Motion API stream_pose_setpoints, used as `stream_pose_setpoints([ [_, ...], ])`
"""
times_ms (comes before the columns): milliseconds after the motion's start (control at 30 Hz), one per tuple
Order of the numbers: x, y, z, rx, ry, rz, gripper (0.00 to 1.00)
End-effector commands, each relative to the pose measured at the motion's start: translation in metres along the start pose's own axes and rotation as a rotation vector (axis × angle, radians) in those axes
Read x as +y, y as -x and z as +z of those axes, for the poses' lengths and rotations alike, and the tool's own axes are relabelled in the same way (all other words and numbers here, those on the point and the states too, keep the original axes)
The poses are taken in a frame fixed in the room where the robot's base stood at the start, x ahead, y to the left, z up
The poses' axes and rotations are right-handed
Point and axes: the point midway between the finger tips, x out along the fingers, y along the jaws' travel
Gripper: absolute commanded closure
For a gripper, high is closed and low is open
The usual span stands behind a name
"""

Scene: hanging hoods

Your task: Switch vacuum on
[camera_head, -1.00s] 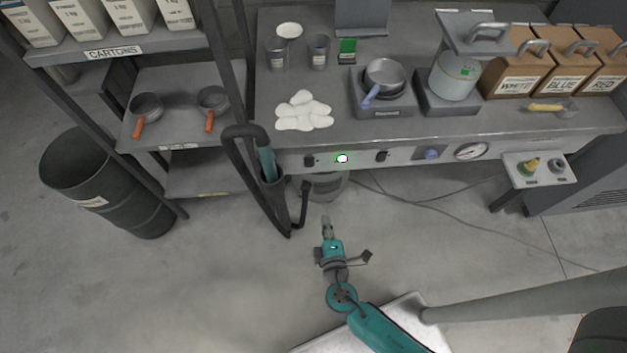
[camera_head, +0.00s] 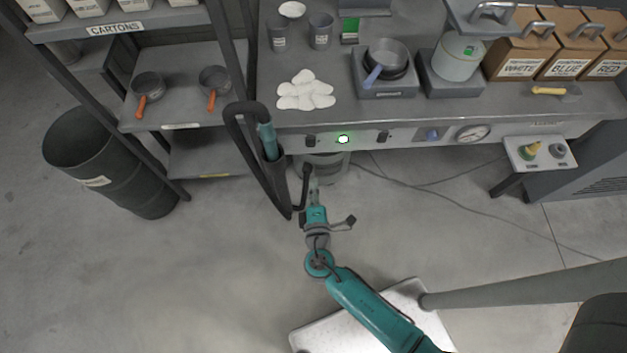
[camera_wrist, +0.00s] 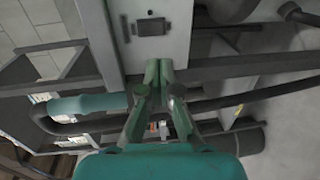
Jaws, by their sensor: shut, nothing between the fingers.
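The front panel of the bench carries a dark switch (camera_head: 310,141), a lit green button (camera_head: 343,139) and a second dark switch (camera_head: 383,137). The vacuum hose (camera_head: 240,135) with its teal wand (camera_head: 267,140) stands in a holder at the panel's left end. A round grey canister (camera_head: 322,166) sits under the bench, partly hidden. My gripper (camera_head: 313,180) is shut and empty, in front of and below the left dark switch. In the wrist view, the shut fingertips (camera_wrist: 160,68) lie just below a dark rectangular switch (camera_wrist: 152,27), apart from it. The switch's position cannot be told.
The hose and teal wand (camera_wrist: 90,105) run close to my gripper on the left. A blue knob (camera_head: 433,134) and a gauge (camera_head: 473,133) are farther right on the panel. A small side shelf (camera_head: 540,152) juts out at right.

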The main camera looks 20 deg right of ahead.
Motion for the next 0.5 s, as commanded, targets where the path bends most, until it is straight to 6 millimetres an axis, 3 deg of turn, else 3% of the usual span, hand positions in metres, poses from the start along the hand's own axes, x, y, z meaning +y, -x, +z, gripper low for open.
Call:
stream_pose_setpoints([
  [500,0.001,-0.093,0.001,-0.003,0.0,0.001,1.0],
])
